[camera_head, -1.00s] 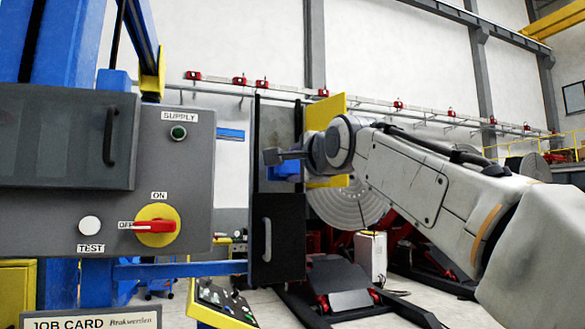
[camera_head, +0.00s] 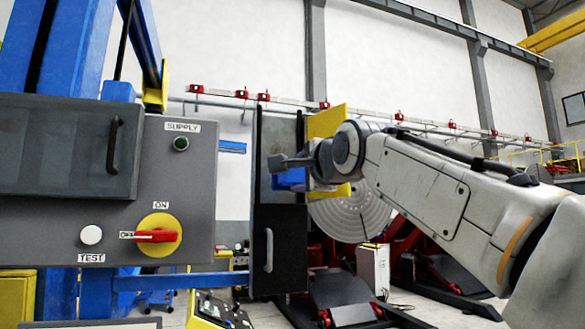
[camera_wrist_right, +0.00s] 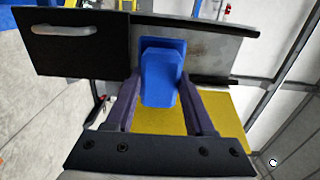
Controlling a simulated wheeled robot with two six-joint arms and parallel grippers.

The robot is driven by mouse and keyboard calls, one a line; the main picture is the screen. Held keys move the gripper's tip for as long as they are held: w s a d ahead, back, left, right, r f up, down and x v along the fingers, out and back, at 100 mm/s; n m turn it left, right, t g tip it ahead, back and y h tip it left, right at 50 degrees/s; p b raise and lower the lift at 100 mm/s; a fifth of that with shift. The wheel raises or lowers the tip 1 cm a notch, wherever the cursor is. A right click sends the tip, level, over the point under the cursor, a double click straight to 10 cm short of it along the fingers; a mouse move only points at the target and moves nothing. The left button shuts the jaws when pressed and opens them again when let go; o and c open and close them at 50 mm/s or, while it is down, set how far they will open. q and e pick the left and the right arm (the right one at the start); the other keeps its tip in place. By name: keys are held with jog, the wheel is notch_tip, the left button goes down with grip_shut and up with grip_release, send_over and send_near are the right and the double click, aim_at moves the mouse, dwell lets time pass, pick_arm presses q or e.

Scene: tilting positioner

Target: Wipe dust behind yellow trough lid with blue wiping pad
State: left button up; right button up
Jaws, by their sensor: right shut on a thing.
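The blue wiping pad (camera_wrist_right: 160,72) is between the fingers of my right gripper (camera_wrist_right: 158,100), which is shut on it. In the head view the pad (camera_head: 289,180) is in front of the upright grey trough, partly covered by my right gripper (camera_head: 285,162). The yellow lid (camera_head: 325,121) stands out at the trough's right side, partly behind my wrist. In the wrist view the lid (camera_wrist_right: 172,121) shows behind the fingers. The trough's grey inside (camera_wrist_right: 215,47) has faint brownish marks that look like dust. Whether the pad touches it I cannot tell. My left gripper is out of view.
A black panel with a handle (camera_head: 280,246) closes the lower part of the trough. A grey control box (camera_head: 178,203) with a red and yellow switch stands close at the left. A blue post (camera_head: 60,45) rises behind it. A large grey disc (camera_head: 352,215) is behind my arm.

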jog(key=p+x, duration=0.2)
jog(key=x, duration=0.2)
jog(key=shift+w+a+r, duration=0.15)
jog(key=shift+w+a, duration=0.15)
jog(key=shift+w+a+p, duration=0.25)
jog(key=shift+w+p, duration=0.3)
jog(key=shift+w, duration=0.15)
jog(key=shift+p+x, duration=0.7)
jog(key=shift+x, duration=0.35)
